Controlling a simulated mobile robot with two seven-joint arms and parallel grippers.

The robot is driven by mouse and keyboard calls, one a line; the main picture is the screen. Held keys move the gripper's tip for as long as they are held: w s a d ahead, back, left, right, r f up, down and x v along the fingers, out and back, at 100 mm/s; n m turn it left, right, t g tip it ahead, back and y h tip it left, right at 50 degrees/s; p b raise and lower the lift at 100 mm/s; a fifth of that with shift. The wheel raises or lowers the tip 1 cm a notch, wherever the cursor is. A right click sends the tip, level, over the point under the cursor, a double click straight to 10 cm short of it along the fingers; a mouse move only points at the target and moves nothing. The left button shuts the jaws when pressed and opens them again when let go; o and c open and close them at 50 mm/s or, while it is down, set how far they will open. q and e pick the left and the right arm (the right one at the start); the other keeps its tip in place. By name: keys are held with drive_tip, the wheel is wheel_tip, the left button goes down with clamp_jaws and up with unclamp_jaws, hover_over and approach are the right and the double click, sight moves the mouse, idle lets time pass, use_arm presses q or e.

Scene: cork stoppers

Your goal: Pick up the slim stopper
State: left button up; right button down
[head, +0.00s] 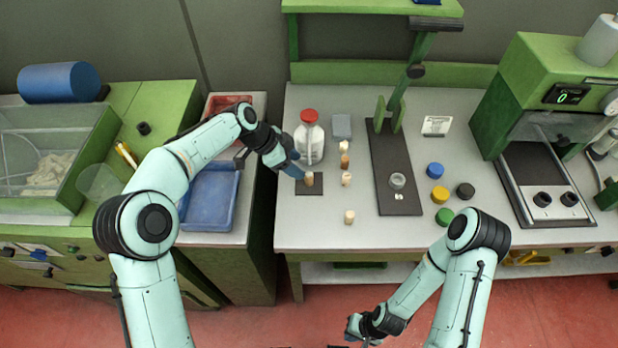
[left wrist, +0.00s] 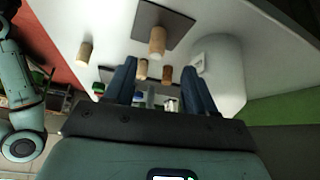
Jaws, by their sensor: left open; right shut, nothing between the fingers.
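Several cork stoppers stand on the grey bench. A tan stopper (head: 309,180) stands on a small dark mat (head: 301,190); it is also in the left wrist view (left wrist: 157,41). To its right are a pale stopper (head: 346,179), a browner one (head: 344,161) with a pale one (head: 344,146) behind, and another pale one (head: 349,217) nearer the front edge. I cannot tell surely which is the slim one. My left gripper (head: 298,172) is open and empty, beside the mat stopper, which shows beyond its fingers (left wrist: 158,85). My right gripper (head: 362,341) is shut and empty at the bottom edge, partly cut off.
A red-capped bottle (head: 309,138) stands just behind the mat. A dark board (head: 395,150) with a green stand is to the right, then coloured lids (head: 439,195) and a green machine (head: 515,85). A blue tray (head: 210,197) lies left. The bench front is mostly clear.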

sight(309, 174)
use_arm(q)
drive_tip(key=shift+s+x, duration=0.15)
drive_tip(key=shift+x, duration=1.2)
drive_tip(key=shift+s+x, duration=0.1)
drive_tip(key=shift+x, duration=1.3)
drive_tip(key=shift+d+r, duration=0.1)
clamp_jaws()
